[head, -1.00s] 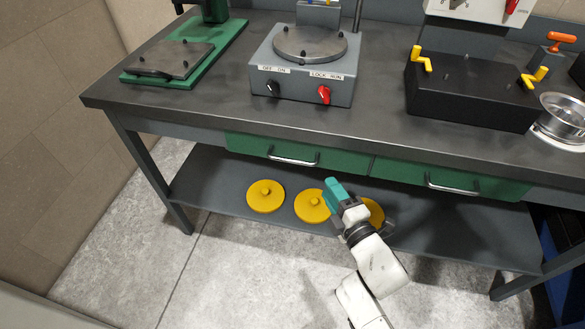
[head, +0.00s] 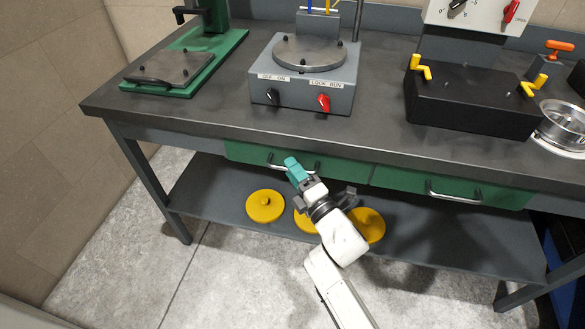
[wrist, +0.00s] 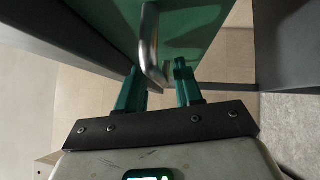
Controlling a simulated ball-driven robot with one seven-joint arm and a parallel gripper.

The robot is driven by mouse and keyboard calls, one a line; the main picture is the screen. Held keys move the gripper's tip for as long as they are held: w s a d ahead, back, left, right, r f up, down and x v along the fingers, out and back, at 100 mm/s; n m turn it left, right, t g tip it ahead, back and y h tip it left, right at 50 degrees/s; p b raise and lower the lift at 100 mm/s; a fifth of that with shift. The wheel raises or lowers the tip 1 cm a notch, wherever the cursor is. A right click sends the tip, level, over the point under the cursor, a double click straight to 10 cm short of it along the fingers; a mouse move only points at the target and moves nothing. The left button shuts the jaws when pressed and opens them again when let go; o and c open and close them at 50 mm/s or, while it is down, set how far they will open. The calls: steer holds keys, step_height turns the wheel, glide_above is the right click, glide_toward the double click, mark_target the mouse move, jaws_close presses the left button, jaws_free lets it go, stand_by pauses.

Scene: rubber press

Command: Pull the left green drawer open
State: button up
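The left green drawer (head: 240,152) sits shut under the bench top, its front flush with the frame. Its silver bar handle (head: 279,165) is partly covered by my gripper (head: 292,164) in the head view. In the wrist view the handle (wrist: 150,45) reaches down between the two teal fingers of my gripper (wrist: 160,80). The fingers are apart, with a gap on each side of the handle, so the gripper is open. The drawer front (wrist: 195,35) is just beyond the fingertips.
The right green drawer (head: 400,180), with its own handle (head: 455,193), is shut beside it. Yellow discs (head: 265,206) lie on the lower shelf (head: 225,190). The bench top (head: 200,115) overhangs the drawers and carries several machines. The floor in front is clear.

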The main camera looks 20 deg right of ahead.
steer(key=shift+w, duration=0.45)
steer(key=shift+r, duration=0.1)
jaws_close()
